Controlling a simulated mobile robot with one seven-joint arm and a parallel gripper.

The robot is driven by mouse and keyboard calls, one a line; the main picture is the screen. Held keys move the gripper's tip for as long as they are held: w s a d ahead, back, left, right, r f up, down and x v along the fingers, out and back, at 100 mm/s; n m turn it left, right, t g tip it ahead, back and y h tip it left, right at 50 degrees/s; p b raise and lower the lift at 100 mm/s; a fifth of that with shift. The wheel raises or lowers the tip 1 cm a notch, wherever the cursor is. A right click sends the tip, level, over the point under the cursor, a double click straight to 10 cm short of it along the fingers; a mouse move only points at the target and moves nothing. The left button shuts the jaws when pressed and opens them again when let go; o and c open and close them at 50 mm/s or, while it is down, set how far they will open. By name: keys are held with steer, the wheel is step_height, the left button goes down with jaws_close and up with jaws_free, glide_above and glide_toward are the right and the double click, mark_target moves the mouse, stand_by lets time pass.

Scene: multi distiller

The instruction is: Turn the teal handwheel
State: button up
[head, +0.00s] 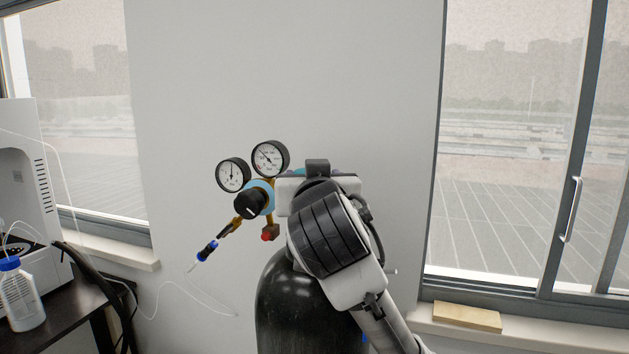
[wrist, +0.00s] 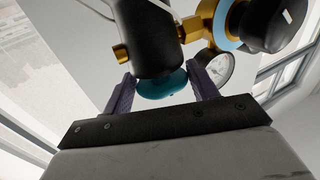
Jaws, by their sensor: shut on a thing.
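The teal handwheel (wrist: 163,86) shows in the wrist view as a rounded teal piece at the end of a black cylindrical body. My gripper (wrist: 161,76) has one purple-grey finger on each side of the handwheel and is shut on it. In the head view my gripper and wrist cover the top of the black gas cylinder (head: 284,301), and the handwheel is almost wholly hidden behind them.
A regulator with two round gauges (head: 232,174) (head: 269,158), a black knob (head: 251,205) and brass fittings sits just left of my gripper. A thin tube hangs below it. A bench with a bottle (head: 19,296) stands at far left. Windows flank the wall.

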stand_by(0.3)
steer(key=o, duration=0.9)
steer(key=shift+y, duration=0.3)
steer(key=n+y, duration=0.1)
steer(key=n+y+p, duration=0.1)
steer(key=shift+d+g+y, duration=0.25)
steer(key=shift+g+y, duration=0.05)
steer(key=n+g+y, duration=0.1)
steer(key=y, duration=0.1)
steer(key=n+g+y+p, duration=0.1)
steer(key=n+y, duration=0.1)
steer(key=n+g+y, duration=0.1)
steer(key=n+y, duration=0.1)
steer(key=y, duration=0.1)
steer(key=shift+w+d+r+g+p, duration=0.1)
steer(key=shift+w+d+g+p, duration=0.1)
steer(key=shift+d+g+p, duration=0.15)
steer(key=shift+s+d+n+g+y, duration=0.1)
steer(key=shift+n+g+y, duration=0.15)
steer(key=shift+n+y, duration=0.15)
steer(key=b+v, duration=0.4)
steer(key=v, duration=0.9)
steer(key=shift+s+b, duration=0.25)
steer(key=shift+b, duration=0.15)
steer(key=shift+d, duration=0.1)
